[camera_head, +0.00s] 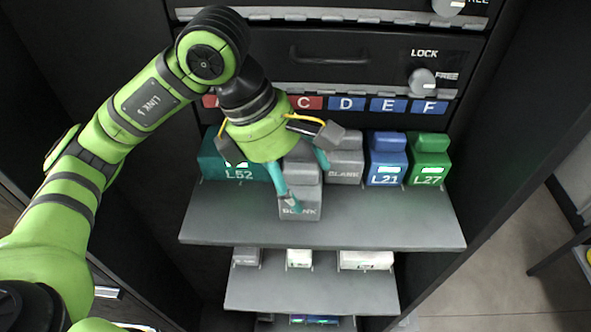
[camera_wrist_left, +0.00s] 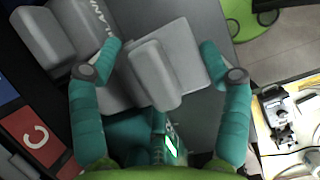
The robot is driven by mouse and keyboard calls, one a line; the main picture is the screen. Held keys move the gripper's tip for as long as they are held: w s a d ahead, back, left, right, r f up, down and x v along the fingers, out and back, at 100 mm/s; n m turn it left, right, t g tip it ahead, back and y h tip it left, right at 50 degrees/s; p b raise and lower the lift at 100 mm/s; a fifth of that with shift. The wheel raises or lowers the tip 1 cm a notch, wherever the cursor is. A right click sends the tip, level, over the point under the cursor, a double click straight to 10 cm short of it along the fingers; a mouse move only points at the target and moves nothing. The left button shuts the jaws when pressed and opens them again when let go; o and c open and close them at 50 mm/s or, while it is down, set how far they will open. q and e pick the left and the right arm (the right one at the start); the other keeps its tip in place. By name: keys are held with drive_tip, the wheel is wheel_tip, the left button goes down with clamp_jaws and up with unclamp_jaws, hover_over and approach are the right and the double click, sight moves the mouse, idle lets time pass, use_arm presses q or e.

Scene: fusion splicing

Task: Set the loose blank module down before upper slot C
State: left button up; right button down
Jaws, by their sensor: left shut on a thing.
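The loose grey blank module (camera_head: 300,207) is at the front of the upper shelf, below label C (camera_head: 305,102). My left gripper (camera_head: 305,184) comes down over it, shut on it. In the left wrist view the module (camera_wrist_left: 190,50) sits between the two teal fingertips (camera_wrist_left: 162,58). Its underside is hidden, so I cannot tell whether it rests on the shelf. A second grey blank module (camera_head: 345,165) stands behind and to its right, under label D. The red C label also shows in the left wrist view (camera_wrist_left: 36,137). My right gripper is out of view.
The teal module L52 (camera_head: 222,163) stands left of the gripper. The blue L21 (camera_head: 387,165) and green L27 (camera_head: 429,165) stand at the right. The upper shelf's front (camera_head: 390,225) is bare to the right. A lower shelf (camera_head: 310,290) holds pale modules.

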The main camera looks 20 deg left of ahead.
use_arm(q)
drive_tip(key=shift+f, duration=0.1)
drive_tip(key=o, duration=1)
drive_tip(key=shift+c, duration=0.2)
drive_tip(key=b+v, duration=0.2)
drive_tip(key=v, duration=1)
